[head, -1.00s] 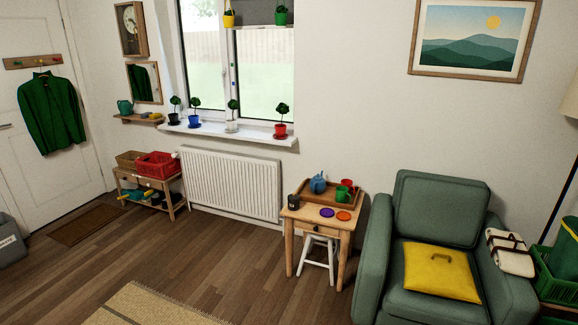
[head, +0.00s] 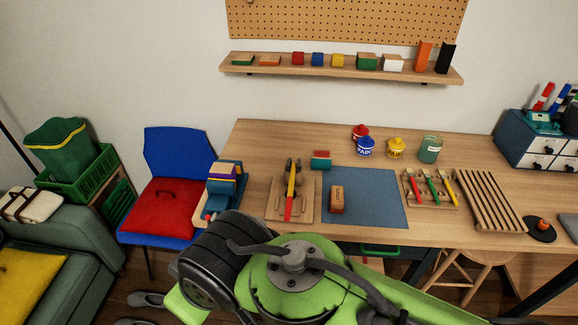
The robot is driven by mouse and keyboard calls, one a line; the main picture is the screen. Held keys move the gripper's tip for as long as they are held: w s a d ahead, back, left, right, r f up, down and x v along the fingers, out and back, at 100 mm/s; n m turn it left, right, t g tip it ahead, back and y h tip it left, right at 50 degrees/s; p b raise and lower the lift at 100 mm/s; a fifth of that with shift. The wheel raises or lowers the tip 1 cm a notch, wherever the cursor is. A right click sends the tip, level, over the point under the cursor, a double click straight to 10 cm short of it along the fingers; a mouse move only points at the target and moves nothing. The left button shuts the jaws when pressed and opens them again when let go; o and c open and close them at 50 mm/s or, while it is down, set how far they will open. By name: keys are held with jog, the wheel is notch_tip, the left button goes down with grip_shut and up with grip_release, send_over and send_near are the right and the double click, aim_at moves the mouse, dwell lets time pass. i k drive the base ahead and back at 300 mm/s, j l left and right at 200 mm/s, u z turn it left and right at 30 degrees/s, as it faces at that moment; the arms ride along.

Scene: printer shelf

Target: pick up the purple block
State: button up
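A small purple block (head: 221,169) shows at the top of a blue vise (head: 222,190) on the left end of the wooden workbench (head: 262,143). It appears to sit between the vise jaws, with a yellowish layer beside it; its lower part is hidden. My green and black arm fills the bottom middle of the head view, in front of the bench edge. My gripper's fingers do not show.
A blue chair with a red cushion (head: 164,205) stands left of the bench. A shelf of blocks (head: 290,72) hangs above.

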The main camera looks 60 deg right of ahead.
aim_at(219, 171)
jog(key=z, duration=1.2)
jog(key=i+u, duration=0.1)
jog(key=u, duration=0.35)
jog(key=l+u, duration=0.15)
jog(key=u, duration=0.3)
jog(key=i+l+u, duration=0.15)
jog(key=u, duration=0.3)
jog(key=l+u, duration=0.1)
jog(key=u, duration=0.4)
jog(key=l+u, duration=0.15)
jog(key=u, duration=0.3)
